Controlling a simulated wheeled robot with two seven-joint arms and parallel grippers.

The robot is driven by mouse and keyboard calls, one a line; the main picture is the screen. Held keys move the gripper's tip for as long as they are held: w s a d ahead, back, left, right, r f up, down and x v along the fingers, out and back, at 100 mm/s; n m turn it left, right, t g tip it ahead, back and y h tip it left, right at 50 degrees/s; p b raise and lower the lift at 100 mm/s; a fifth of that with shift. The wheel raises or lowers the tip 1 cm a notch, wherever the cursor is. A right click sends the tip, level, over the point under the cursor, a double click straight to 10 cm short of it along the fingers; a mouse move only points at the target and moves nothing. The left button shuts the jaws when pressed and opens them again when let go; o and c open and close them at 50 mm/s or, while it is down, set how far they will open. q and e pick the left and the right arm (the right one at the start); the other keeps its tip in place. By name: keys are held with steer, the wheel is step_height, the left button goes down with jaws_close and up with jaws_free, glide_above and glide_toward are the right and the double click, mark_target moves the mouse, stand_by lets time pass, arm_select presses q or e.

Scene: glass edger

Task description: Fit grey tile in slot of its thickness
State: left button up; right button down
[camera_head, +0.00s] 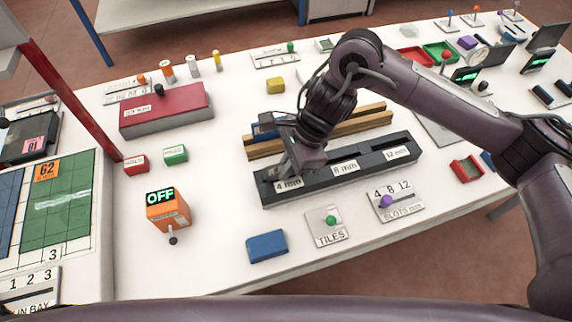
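The dark slotted block (338,172) lies in the middle of the white table, with labels 4 mm, 8 mm and 12 mm along its front. My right gripper (296,166) points down at the block's left end, right above the 4 mm label (288,184). The fingers are small and dark against the block, so I cannot tell whether they are open or shut. I cannot make out the grey tile for certain; it may be hidden at the fingers. My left gripper is not in view.
Wooden bars (372,122) and a blue piece (266,128) lie behind the block. A TILES plate (322,238), a 4 8 12 SLOTS plate (408,209) and a blue block (267,246) lie in front. An orange OFF box (168,213) stands left. Bare table lies between them.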

steer(key=shift+f, duration=0.15)
steer(key=c, duration=1.6)
jaws_free()
steer(key=shift+o, duration=0.2)
steer(key=shift+b+v, duration=0.3)
steer(key=shift+v, duration=3.65)
